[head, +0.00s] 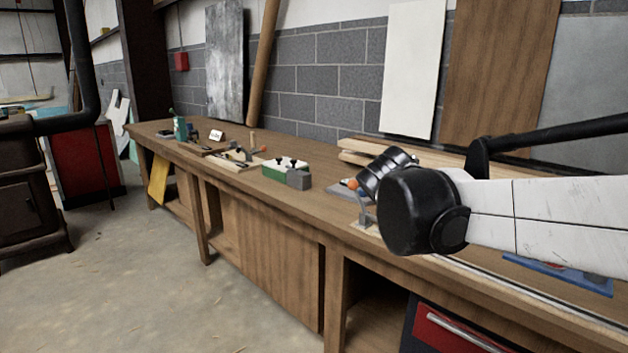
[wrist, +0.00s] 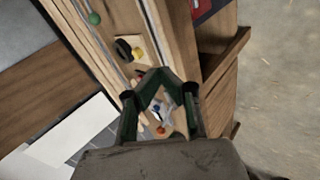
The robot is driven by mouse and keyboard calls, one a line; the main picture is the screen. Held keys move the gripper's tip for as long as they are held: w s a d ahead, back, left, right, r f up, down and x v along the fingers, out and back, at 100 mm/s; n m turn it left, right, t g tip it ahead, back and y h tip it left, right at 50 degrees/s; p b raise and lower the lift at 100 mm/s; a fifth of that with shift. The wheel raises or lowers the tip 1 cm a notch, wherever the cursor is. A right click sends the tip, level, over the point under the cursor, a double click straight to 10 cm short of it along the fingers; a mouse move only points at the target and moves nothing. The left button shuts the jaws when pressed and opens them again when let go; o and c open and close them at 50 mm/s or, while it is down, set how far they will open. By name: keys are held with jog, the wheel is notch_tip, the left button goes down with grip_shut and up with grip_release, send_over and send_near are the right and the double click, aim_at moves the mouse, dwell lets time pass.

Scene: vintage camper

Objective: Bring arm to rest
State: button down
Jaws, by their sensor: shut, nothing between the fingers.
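My white arm (head: 545,215) reaches in from the right of the head view, above the wooden workbench (head: 240,195). Its black joints (head: 420,210) hide most of what lies beyond them, and I cannot make out the fingers there. In the wrist view my gripper (wrist: 158,76) shows dark green fingers that come together at the tips. It is shut and holds nothing. A metal clamp with an orange knob (head: 363,206) is on the bench just left of my arm; some small items show between the finger linkages in the wrist view.
A blue tray (head: 560,274) lies under my arm. A red drawer (head: 450,332) is below. The floor in front is clear.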

jog(key=s+a+f+m+y+p, duration=0.1)
jog(key=s+f+m+y, duration=0.2)
jog(key=s, duration=0.8)
jog(key=s+f+m+y+p, duration=0.2)
jog(key=s+f+m+y, duration=0.1)
jog(key=s, duration=0.8)
jog(key=shift+s+a+f+m, duration=0.4)
jog(key=shift+m, duration=0.3)
